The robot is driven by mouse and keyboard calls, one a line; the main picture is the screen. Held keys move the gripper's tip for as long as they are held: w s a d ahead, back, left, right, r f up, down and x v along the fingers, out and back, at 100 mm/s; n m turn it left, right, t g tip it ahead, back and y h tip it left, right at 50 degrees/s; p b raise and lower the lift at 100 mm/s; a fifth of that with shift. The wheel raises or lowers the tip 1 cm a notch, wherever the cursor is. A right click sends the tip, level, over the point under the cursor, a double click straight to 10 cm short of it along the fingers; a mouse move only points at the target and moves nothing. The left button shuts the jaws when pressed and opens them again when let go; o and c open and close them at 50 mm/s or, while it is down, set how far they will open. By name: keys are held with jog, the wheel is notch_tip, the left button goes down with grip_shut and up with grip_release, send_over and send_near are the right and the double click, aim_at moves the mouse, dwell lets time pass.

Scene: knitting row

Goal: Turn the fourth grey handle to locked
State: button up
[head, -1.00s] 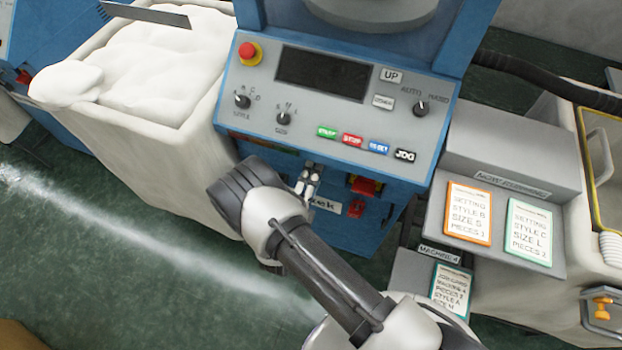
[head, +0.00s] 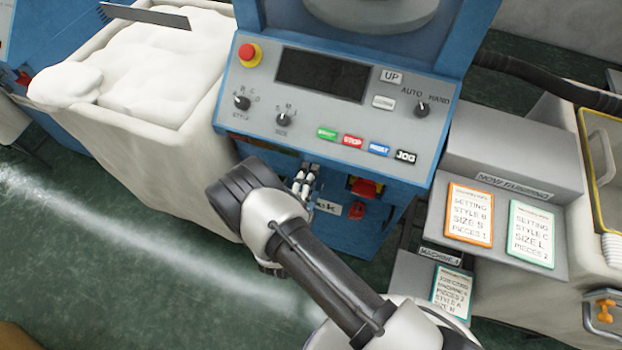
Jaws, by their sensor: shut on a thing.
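My gripper (head: 306,172) is at the blue front of the knitting machine, just below the sloped control panel (head: 350,92). Its fingers look closed together on a small grey handle, which they mostly hide. How far the handle is turned cannot be seen. A white label (head: 327,207), partly covered by my gripper, ends in "k".
A red switch (head: 364,188) sits close to the right of my gripper. A white bin (head: 190,150) stands left, and a grey stand with cards (head: 505,150) stands right. Green floor (head: 130,270) is open at lower left.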

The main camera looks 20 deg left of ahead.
jog(key=o, duration=1)
jog(key=s+a, duration=0.1)
jog(key=s, duration=1.1)
